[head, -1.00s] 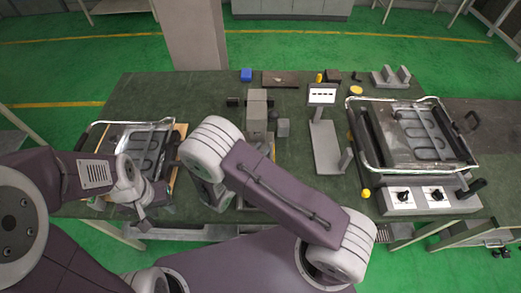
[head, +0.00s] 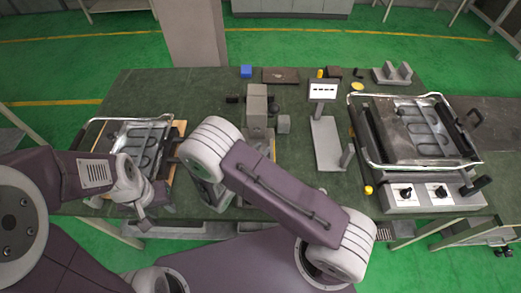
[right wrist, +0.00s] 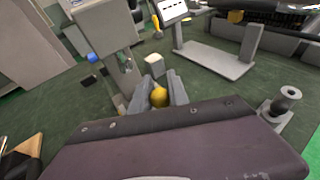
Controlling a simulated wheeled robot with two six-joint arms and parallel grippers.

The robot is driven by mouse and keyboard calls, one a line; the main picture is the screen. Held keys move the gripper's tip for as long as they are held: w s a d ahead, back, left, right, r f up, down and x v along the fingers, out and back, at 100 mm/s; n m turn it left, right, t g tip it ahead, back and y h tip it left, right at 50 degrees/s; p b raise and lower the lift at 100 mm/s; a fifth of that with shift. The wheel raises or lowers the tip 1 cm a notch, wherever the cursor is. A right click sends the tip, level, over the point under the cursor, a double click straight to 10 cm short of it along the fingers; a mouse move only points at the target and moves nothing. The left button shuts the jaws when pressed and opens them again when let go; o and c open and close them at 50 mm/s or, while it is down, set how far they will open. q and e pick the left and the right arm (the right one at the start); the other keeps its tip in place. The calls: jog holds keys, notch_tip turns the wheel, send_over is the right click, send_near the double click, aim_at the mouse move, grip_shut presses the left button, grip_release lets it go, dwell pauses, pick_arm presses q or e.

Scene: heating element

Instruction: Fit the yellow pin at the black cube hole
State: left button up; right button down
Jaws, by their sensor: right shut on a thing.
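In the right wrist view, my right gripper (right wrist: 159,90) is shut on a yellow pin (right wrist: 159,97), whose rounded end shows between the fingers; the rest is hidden. In the head view my forearm hides this gripper and the pin. A small black block (head: 232,100) lies left of the grey upright fixture (head: 256,104); it may be the black cube, but no hole can be made out. Another dark block (head: 334,73) lies at the back beside a yellow piece (head: 319,74). My left gripper (head: 142,212) hangs by the left tray; its jaws are unclear.
A stand with a display (head: 323,90) is right of the fixture. A heater unit with knobs (head: 425,197) fills the right side, a framed tray (head: 110,136) the left. A blue cube (head: 246,72) is at the back.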

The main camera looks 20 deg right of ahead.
jog(key=shift+f+b, duration=1.9)
jog(key=shift+f, duration=0.35)
jog(key=c, duration=1.2)
grip_release()
jog(key=b+v, duration=0.1)
jog(key=v, duration=0.8)
jog(key=shift+r, duration=0.1)
